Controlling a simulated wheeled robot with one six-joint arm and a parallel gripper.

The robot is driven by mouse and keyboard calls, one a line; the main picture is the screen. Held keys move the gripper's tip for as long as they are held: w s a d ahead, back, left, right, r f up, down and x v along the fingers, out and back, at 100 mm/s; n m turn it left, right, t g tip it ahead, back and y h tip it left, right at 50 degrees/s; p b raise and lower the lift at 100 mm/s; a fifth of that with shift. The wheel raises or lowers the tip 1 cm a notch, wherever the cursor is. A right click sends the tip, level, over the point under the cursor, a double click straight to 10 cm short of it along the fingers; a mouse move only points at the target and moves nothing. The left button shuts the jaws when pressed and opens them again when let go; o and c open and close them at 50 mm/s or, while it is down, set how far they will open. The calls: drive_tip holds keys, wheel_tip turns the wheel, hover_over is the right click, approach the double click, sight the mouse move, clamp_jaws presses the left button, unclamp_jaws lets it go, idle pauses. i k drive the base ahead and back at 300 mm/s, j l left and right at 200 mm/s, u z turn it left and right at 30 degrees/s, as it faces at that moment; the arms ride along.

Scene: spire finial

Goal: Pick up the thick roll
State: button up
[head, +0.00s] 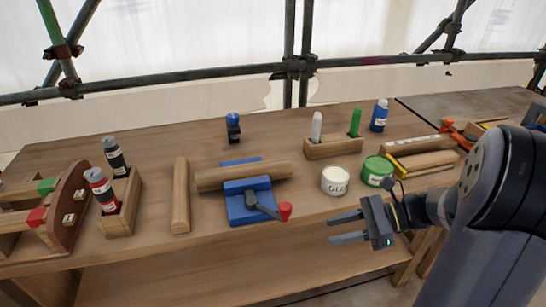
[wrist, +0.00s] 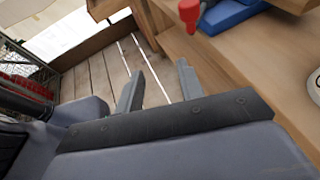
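A thick round wooden roll (head: 240,176) lies crosswise on the blue vise (head: 250,208) in the middle of the bench. Whether the vise jaws grip it, I cannot tell. Another wooden piece (head: 181,197), narrower, lies lengthwise to its left. My gripper (head: 340,229) is open and empty, in front of the bench's front edge, right of and nearer than the vise. The wrist view shows its two fingers apart (wrist: 158,88) above the floor planks. A corner of the blue vise and its red handle knob (wrist: 189,12) show at the top there.
A glue tub (head: 335,181) and a green tin (head: 376,172) stand behind my gripper. A wooden block with two markers (head: 333,148) is farther back. A holder with two bottles (head: 119,208) stands at left. Wooden pieces and a clamp (head: 460,138) crowd the right.

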sight(210, 180)
drive_tip(key=i+l+u, duration=0.3)
drive_tip(key=i, duration=0.2)
drive_tip(key=i+l+u, duration=0.3)
drive_tip(key=i+l, duration=0.1)
drive_tip(key=i, duration=0.05)
